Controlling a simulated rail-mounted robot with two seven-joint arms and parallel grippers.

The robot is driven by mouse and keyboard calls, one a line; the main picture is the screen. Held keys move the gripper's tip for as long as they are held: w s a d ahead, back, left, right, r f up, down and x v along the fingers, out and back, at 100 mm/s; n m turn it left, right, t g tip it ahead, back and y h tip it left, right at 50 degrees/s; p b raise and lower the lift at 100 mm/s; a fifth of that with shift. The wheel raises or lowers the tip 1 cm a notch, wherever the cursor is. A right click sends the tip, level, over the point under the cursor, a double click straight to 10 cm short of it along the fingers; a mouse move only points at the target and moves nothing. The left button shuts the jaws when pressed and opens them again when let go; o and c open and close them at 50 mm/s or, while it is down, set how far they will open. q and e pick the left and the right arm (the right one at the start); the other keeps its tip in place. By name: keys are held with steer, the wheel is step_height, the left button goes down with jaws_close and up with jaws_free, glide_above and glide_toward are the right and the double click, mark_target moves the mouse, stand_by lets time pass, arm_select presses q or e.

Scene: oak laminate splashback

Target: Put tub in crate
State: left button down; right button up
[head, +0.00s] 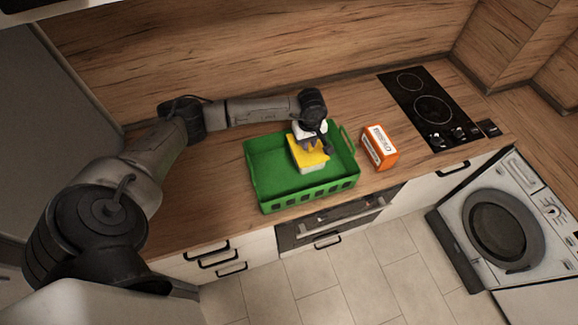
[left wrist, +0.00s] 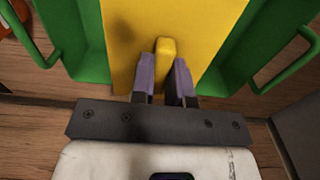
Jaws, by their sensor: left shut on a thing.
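The tub has a yellow lid (head: 312,155) and a pale body, and in the head view it is at the right part of the green crate (head: 270,175). My left gripper (head: 318,145) is above it. In the left wrist view, the gripper's two purple-grey fingers (left wrist: 165,75) are shut on the raised yellow grip of the tub's lid (left wrist: 200,30). The crate's green walls (left wrist: 80,40) show on both sides of the tub. I cannot tell whether the tub touches the crate floor. My right gripper is not in view.
An orange and white box (head: 380,148) stands on the wooden counter just right of the crate. A black hob (head: 430,108) lies farther right. The counter left of the crate (head: 205,190) is clear. A wooden splashback (head: 230,50) rises behind.

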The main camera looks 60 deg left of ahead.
arm_select(q)
steer(key=s+a+f+p, duration=0.1)
steer(key=s+f, duration=0.2)
steer(key=s+a+f+p, duration=0.1)
steer(key=s+f+p, duration=0.1)
steer(key=s+f, duration=0.1)
steer(key=s+a+f+p, duration=0.1)
steer(key=s+f+p, duration=0.1)
steer(key=s+f, duration=0.1)
steer(key=shift+s+a+f, duration=0.2)
steer(key=shift+s+f, duration=0.15)
steer(key=shift+s, duration=0.1)
steer(key=shift+f, duration=0.25)
steer(key=shift+f+b, duration=0.15)
steer(key=shift+b, duration=0.15)
steer(key=c, duration=1.1)
jaws_free()
